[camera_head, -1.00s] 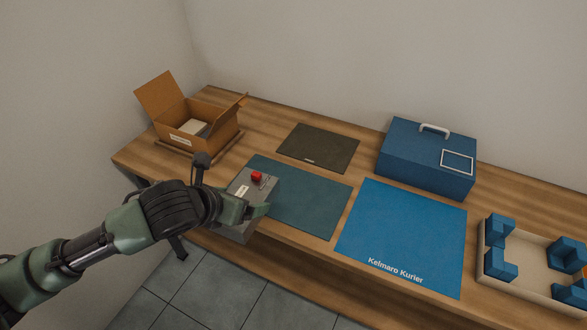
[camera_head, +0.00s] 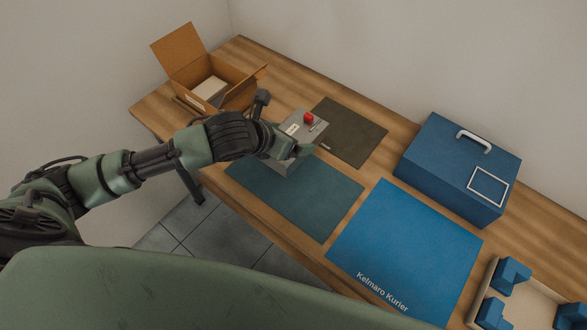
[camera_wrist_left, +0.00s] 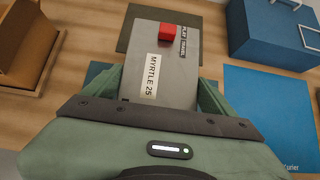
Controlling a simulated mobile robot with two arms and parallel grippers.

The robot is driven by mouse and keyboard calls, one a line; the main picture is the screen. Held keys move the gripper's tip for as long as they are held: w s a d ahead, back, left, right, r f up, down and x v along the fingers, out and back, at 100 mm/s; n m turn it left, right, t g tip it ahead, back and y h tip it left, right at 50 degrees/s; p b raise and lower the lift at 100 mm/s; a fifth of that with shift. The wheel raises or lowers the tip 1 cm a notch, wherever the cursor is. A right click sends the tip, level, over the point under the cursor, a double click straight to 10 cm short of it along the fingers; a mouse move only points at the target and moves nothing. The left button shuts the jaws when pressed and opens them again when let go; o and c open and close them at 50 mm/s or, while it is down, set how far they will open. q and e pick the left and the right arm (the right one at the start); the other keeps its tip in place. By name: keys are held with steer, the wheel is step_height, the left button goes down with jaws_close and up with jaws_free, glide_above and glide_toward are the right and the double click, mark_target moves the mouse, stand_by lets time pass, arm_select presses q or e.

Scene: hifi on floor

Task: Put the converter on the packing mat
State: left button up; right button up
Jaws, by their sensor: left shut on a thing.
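The grey box labelled "MYRTLE 25" (camera_head: 312,131), with a red knob on top, appears to be the converter. My left gripper (camera_head: 287,143) is shut on it, with green fingers on either side in the left wrist view (camera_wrist_left: 158,92). The box is over the back edge of the teal mat (camera_head: 300,195); I cannot tell whether it touches the surface. The blue mat marked "Kelmaro Kurier" (camera_head: 405,245) lies bare to the right. A dark olive mat (camera_head: 352,135) lies behind the box. Which one is the packing mat is not labelled. My right gripper is out of view.
An open cardboard box (camera_head: 237,97) stands at the table's back left. A blue case with a white handle (camera_head: 440,160) stands behind the blue mat. A tray with blue foam blocks (camera_head: 530,300) is at the right. The teal mat's front part is clear.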

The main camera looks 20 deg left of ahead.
arm_select(q)
step_height(320, 180, down, 15)
steer(key=shift+w+d+f+p, duration=0.1)
steer(key=shift+w+p, duration=0.05)
steer(key=shift+p, duration=0.5)
steer(key=shift+f, duration=0.15)
steer(key=o, duration=1.9)
steer(key=shift+f, duration=0.15)
steer(key=shift+s, duration=0.2)
steer(key=shift+r, duration=0.3)
steer(key=b+v, duration=0.1)
steer(key=v, duration=1)
steer(key=shift+s+a+r, duration=0.2)
steer(key=shift+s+r, duration=0.05)
steer(key=shift+s, duration=0.05)
